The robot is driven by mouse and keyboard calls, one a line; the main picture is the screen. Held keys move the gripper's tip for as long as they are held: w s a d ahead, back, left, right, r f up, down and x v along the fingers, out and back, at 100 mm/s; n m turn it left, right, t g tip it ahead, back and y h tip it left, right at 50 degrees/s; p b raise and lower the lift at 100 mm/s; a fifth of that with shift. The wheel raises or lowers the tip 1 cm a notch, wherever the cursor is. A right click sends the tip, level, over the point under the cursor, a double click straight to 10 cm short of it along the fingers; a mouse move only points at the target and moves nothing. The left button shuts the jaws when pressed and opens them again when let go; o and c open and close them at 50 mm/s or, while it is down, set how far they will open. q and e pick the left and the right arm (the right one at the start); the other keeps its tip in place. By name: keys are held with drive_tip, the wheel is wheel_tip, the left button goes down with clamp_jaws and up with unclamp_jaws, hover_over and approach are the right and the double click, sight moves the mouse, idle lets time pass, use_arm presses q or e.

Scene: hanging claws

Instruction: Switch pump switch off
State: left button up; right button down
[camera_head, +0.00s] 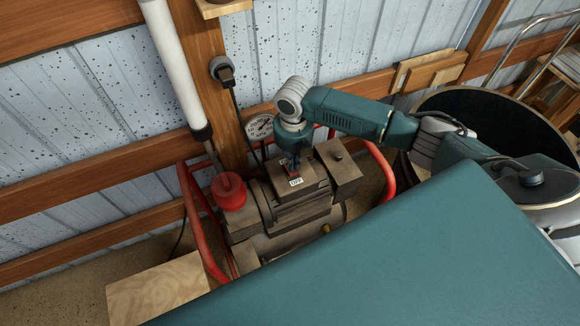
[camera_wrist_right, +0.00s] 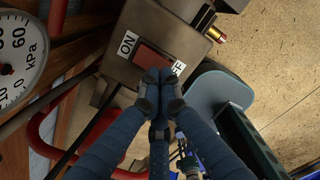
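The pump (camera_head: 290,205) stands on the floor inside a red tube frame, with a box on top that carries the switch. The red rocker switch (camera_wrist_right: 150,60) sits between an ON label (camera_wrist_right: 127,43) and an OFF label (camera_wrist_right: 178,68); the OFF label also shows in the head view (camera_head: 296,182). My right gripper (camera_wrist_right: 160,76) is shut and empty, its blue fingers together. Its tips are at the OFF end of the rocker and partly cover it. I cannot tell whether they touch it, or which way the rocker is tilted. My left gripper is not in view.
A round pressure gauge (camera_head: 259,127) is behind the pump. A red cap (camera_head: 229,190) and a white pipe (camera_head: 173,62) are to its left. A dark round barrel (camera_head: 490,120) stands at the right. A plywood piece (camera_head: 155,288) is at the lower left.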

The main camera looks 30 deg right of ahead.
drive_tip(key=shift+f+b, duration=0.7)
drive_tip(key=shift+f, duration=0.55)
idle(1.1)
drive_tip(key=shift+s, duration=0.1)
drive_tip(key=shift+r+p, duration=0.85)
drive_tip(key=shift+p, duration=0.1)
wheel_tip(320, 180, up, 6)
drive_tip(key=p, duration=0.5)
drive_tip(key=shift+f, duration=0.25)
drive_tip(key=shift+f, duration=0.1)
